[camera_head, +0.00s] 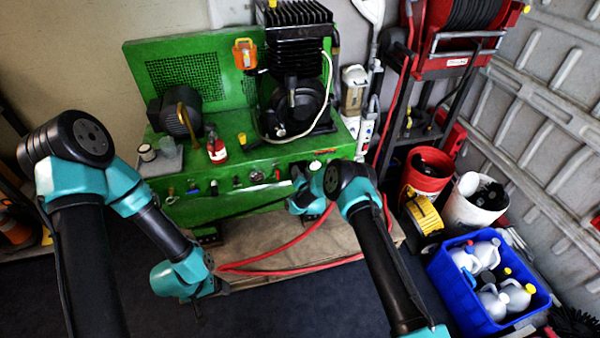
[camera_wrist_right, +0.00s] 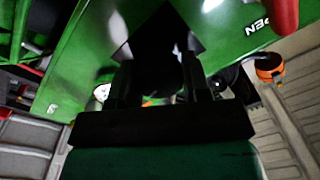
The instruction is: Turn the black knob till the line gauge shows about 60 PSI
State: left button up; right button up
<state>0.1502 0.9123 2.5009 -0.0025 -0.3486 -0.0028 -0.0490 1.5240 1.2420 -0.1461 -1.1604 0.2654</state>
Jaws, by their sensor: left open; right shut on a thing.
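The green compressor's front panel (camera_head: 225,203) carries a row of small fittings. A white-faced gauge (camera_head: 256,176) sits left of my right gripper (camera_head: 297,178); its reading is too small to tell. In the right wrist view a white gauge face (camera_wrist_right: 102,92) shows partly beside the fingers, its needle unreadable. My right gripper is at the panel, its fingers (camera_wrist_right: 158,85) shut on a dark round thing, which looks like the black knob (camera_wrist_right: 155,78). In the head view my wrist hides the knob. My left gripper (camera_head: 196,312) is open and empty, low in front of the compressor.
A red hose (camera_head: 290,245) loops over the wooden pallet (camera_head: 262,230) below the panel. A blue crate of jugs (camera_head: 445,290) and buckets (camera_head: 427,172) stand at the right. A red bottle (camera_head: 217,152) stands on the compressor deck. The dark floor at front is clear.

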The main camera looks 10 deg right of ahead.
jog(key=shift+m, duration=2.4)
jog(key=o, duration=0.6)
jog(key=shift+o, duration=0.2)
jog(key=s+d, duration=0.3)
jog(key=s, duration=1.4)
jog(key=shift+f, duration=0.3)
jog(key=shift+s+d, duration=0.1)
